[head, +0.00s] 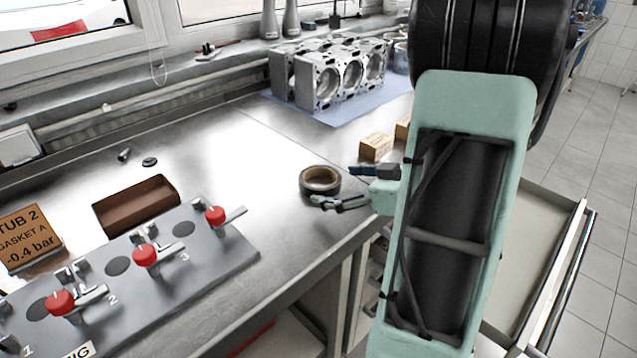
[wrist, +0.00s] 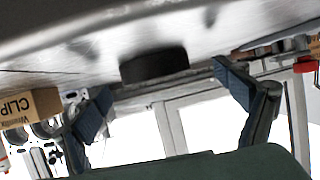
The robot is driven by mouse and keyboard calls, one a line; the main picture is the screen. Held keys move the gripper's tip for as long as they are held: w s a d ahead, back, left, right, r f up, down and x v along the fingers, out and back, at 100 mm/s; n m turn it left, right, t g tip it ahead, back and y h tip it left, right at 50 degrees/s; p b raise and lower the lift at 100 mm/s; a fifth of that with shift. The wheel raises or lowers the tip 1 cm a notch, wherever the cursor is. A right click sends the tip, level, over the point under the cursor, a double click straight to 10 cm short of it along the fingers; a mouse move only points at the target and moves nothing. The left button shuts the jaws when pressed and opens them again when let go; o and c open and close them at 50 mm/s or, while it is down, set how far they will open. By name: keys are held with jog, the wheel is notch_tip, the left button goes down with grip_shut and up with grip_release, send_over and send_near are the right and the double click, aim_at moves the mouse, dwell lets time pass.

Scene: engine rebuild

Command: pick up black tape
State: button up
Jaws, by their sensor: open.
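The black tape (head: 320,180) is a roll lying flat on the metal workbench (head: 262,150), near its front edge. My gripper (head: 345,187) is open beside the tape, on its right side in the head view, with its fingers pointing at it. In the wrist view the tape (wrist: 154,66) shows as a dark band ahead, between the two spread fingers of my gripper (wrist: 168,98) and beyond their tips. Nothing is between the fingers. My own arm hides part of the bench to the right.
Small cardboard boxes (head: 376,147) stand behind my gripper; one box (wrist: 30,106) shows at left in the wrist view. A panel with red-knobbed valves (head: 190,262) and a brown tray (head: 137,205) lie left. Engine blocks (head: 325,75) stand at the back. An open drawer (head: 548,240) juts out at right.

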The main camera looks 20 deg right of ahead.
aim_at(307, 175)
jog(key=x, duration=0.3)
jog(key=r+x, duration=0.1)
jog(key=x, duration=0.1)
jog(key=shift+w+d+f+b, duration=0.15)
jog(key=shift+w+b, duration=0.25)
jog(key=shift+w, duration=0.15)
jog(key=c, duration=1.3)
jog(key=shift+r, duration=0.4)
notch_tip(307, 175, up, 2)
jog(key=shift+r+p, duration=0.1)
jog(key=shift+p, duration=0.4)
jog(key=s+r, duration=0.1)
jog(key=s+d+r+p, duration=0.1)
jog(key=r, duration=0.1)
jog(key=s+d+r+p, duration=0.1)
jog(key=r, duration=0.1)
jog(key=shift+s+d+r, duration=0.1)
jog(key=shift+s+r, duration=0.05)
jog(key=shift+s, duration=0.05)
jog(key=p+v, duration=0.1)
jog(key=v, duration=1)
jog(key=shift+w+r, duration=0.2)
jog(key=shift+r, duration=0.1)
